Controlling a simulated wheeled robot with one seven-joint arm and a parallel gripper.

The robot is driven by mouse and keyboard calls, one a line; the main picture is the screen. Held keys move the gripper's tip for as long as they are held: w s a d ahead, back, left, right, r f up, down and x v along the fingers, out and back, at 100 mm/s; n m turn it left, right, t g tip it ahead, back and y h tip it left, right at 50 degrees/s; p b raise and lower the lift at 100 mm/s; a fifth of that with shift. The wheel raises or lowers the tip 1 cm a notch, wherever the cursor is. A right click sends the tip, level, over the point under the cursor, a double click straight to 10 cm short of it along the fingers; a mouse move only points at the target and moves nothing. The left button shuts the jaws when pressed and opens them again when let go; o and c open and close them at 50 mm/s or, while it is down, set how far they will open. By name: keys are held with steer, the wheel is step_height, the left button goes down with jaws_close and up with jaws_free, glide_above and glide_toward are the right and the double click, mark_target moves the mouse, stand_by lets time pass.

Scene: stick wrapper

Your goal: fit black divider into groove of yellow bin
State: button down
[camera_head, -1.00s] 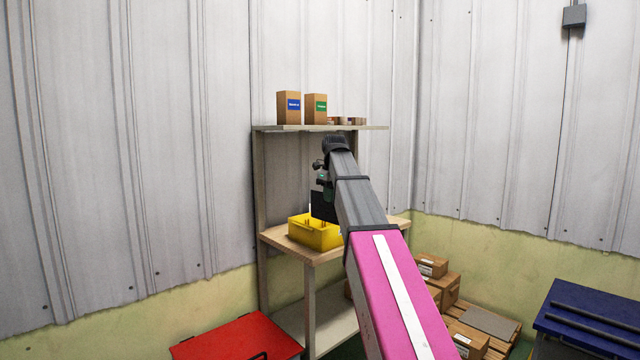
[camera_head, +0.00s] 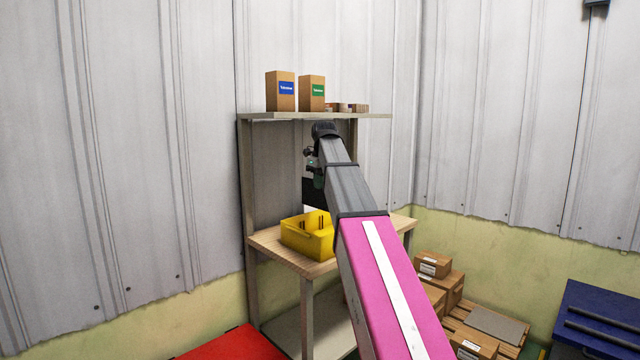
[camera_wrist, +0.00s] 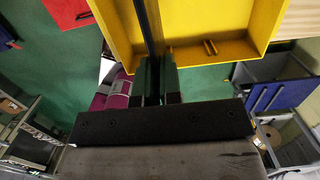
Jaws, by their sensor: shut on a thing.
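The yellow bin (camera_head: 293,242) stands on the wooden bench of the shelf rack, open side up. Small upright ribs (camera_head: 306,224) show on its inner wall. My gripper (camera_head: 316,178) is shut on the black divider (camera_head: 313,193), a dark upright plate. In the head view the plate's lower edge is just above the bin's rim, with a pale gap under it. In the wrist view the divider (camera_wrist: 150,25) shows edge-on as a thin dark strip between my fingers (camera_wrist: 156,78). The yellow bin (camera_wrist: 225,22) lies beyond, on both sides of the strip. The plate's far end is out of frame.
An upper shelf (camera_head: 300,116) with boxes (camera_head: 312,93) is above and behind my gripper. A rack post (camera_head: 247,200) stands left of the bin. Stacked cartons (camera_head: 440,283) are on the floor at right; a red lid (camera_head: 230,345) is at lower left.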

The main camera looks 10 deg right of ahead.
mark_target(322, 191)
steer(key=shift+f, duration=0.1)
steer(key=shift+f, duration=2.8)
step_height(322, 191, down, 7)
stand_by(2.5)
steer(key=c, duration=1.7)
jaws_free()
steer(key=o, duration=0.5)
steer(key=r, duration=0.9)
steer(key=shift+s+d+r, duration=0.3)
steer(key=shift+s, duration=0.1)
steer(key=shift+s+r, duration=0.1)
steer(key=shift+r, duration=0.45)
